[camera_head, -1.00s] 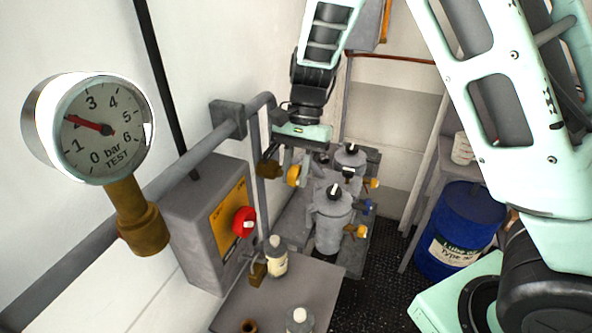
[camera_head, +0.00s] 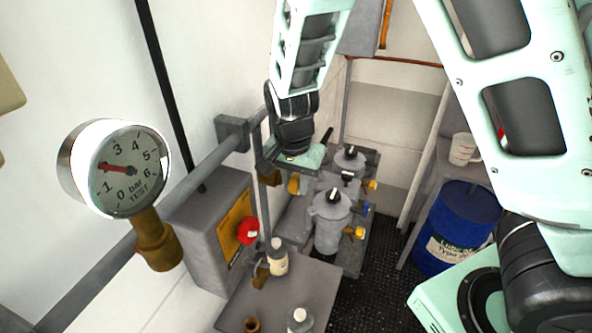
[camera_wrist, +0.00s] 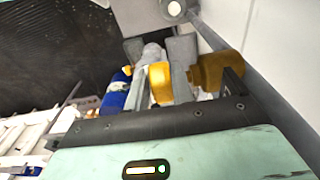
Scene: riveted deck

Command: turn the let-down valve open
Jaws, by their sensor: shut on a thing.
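The let-down valve appears to be the brass valve (camera_head: 270,178) on the vertical pipe by the left wall, with a yellow knob (camera_head: 294,184). The wrist view shows its brass body (camera_wrist: 217,72) and the yellow knob (camera_wrist: 160,84) straight ahead of my palm. My gripper (camera_head: 297,172) is over the valve, shut on the yellow knob, with its fingers either side; the fingertips are partly hidden in the head view. A round pressure gauge (camera_head: 128,170), marked bar TEST, stands at the left with its red needle near 2.
A grey box (camera_head: 208,225) with a red knob (camera_head: 247,231) is on the left wall. Grey canisters (camera_head: 328,222) with yellow and blue valves stand beyond. A blue drum (camera_head: 452,235) is at the right; dark floor between is clear.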

